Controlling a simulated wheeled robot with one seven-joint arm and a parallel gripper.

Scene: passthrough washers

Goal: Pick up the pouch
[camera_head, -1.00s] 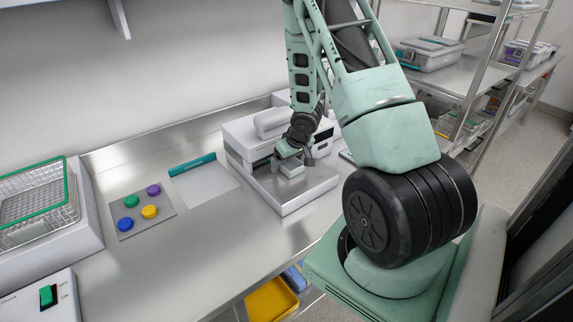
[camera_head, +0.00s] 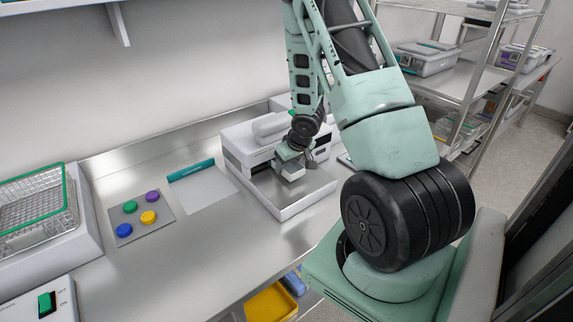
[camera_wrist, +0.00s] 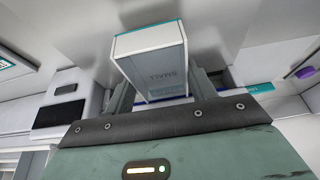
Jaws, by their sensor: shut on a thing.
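The pouch (camera_wrist: 150,65) shows in the wrist view as a white, box-like packet with a teal edge and the word "SMALL" on its side. My gripper (camera_wrist: 162,88) is shut on it, with one finger on each side. In the head view my gripper (camera_head: 292,164) is over the shallow metal tray at the front of a white machine (camera_head: 243,150). The pale end of the pouch (camera_head: 293,173) shows there, small and partly hidden by the fingers. I cannot tell if it touches the tray.
Left of the machine are a flat pale sheet with a teal strip (camera_head: 191,171), a grey plate with coloured discs (camera_head: 160,207) and a wire basket with a green rim (camera_head: 38,208). A green switch (camera_head: 46,302) is at front left. A yellow bin (camera_head: 270,303) sits below the counter.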

